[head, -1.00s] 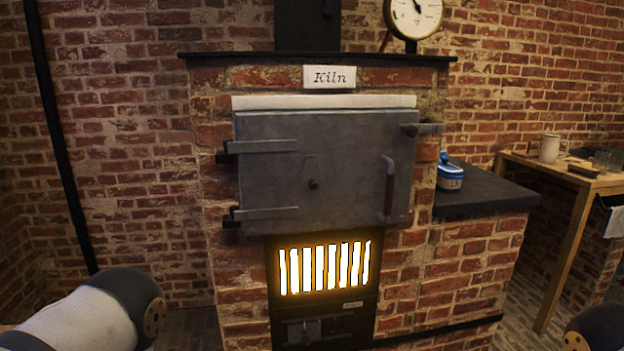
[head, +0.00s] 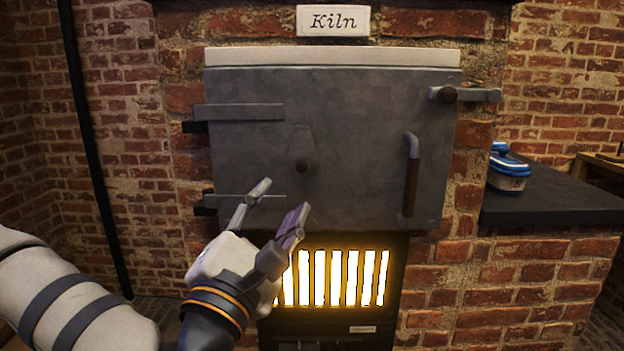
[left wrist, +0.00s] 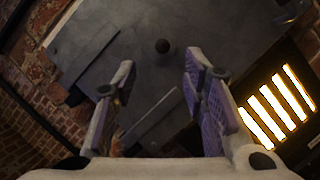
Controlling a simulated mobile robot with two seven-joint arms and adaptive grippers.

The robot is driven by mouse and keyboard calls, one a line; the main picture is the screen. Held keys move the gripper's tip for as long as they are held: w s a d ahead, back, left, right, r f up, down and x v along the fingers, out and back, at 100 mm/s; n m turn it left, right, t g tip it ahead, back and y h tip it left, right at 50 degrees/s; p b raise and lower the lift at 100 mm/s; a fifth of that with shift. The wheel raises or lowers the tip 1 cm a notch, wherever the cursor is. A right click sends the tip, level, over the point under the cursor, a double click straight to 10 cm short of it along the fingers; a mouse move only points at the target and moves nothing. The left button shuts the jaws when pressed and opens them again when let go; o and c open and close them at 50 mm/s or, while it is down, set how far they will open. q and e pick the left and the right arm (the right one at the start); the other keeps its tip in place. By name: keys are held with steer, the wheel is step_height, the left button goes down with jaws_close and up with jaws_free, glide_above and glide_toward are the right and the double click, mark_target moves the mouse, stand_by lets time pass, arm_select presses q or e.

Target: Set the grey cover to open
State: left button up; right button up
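My right gripper is out of view.
The door has hinge straps on the left, a latch (head: 465,95) at upper right and an upright handle (head: 411,175). A glowing grate (head: 345,278) lies below. A blue-lidded box (head: 509,172) stands on the dark ledge (head: 550,197) at right.

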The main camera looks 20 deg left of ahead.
mark_target(301, 169)
arm_select(q)
steer(key=p+x, duration=0.1)
steer(key=x, duration=0.8)
steer(key=shift+f, duration=0.1)
steer(key=shift+w, duration=0.5)
jaws_close()
